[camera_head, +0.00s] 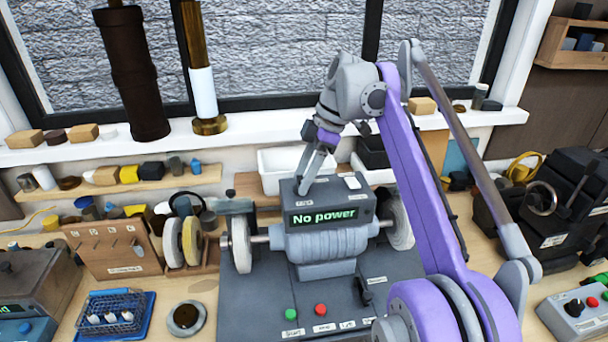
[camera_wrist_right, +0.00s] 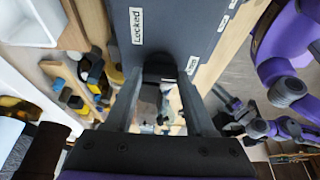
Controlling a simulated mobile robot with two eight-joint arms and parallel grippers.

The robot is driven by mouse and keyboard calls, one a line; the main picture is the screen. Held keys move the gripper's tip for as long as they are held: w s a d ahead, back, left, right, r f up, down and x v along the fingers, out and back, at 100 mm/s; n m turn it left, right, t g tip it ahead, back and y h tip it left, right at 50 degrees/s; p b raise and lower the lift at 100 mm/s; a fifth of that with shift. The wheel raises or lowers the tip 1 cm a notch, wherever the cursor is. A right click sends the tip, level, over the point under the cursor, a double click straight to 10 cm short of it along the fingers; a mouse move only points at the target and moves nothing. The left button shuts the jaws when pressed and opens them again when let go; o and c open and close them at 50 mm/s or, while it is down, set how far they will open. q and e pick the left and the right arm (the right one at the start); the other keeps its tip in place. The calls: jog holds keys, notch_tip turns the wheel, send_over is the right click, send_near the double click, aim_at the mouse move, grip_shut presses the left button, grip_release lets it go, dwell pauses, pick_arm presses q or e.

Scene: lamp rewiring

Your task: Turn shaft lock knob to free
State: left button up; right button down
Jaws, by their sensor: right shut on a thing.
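My right gripper (camera_head: 304,188) reaches down to the top left of the grey grinder-like machine (camera_head: 330,245), at the box with the green "No power" display (camera_head: 324,215). In the right wrist view its two fingers (camera_wrist_right: 160,88) are shut on a small dark knob (camera_wrist_right: 160,70) at the edge of a grey panel (camera_wrist_right: 180,28). A "Locked" label (camera_wrist_right: 136,26) is on the panel beside the knob, and a second small label (camera_wrist_right: 192,65) lies on the other side, too small to read. The knob's pointer direction is hidden. My left gripper is not in view.
Grinding wheels (camera_head: 241,245) sit on the machine's shaft. Green (camera_head: 291,314) and red (camera_head: 320,310) buttons are on its base. A white bin (camera_head: 280,170) stands behind it. A wheel rack (camera_head: 183,243) and a blue tray (camera_head: 140,328) are at the left.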

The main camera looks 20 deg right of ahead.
aim_at(317, 189)
dwell(0.3)
jog(key=shift+c, duration=1.2)
grip_release()
jog(key=v, duration=0.7)
jog(key=shift+r, duration=0.25)
jog(key=shift+d, duration=0.1)
jog(key=shift+f, duration=0.1)
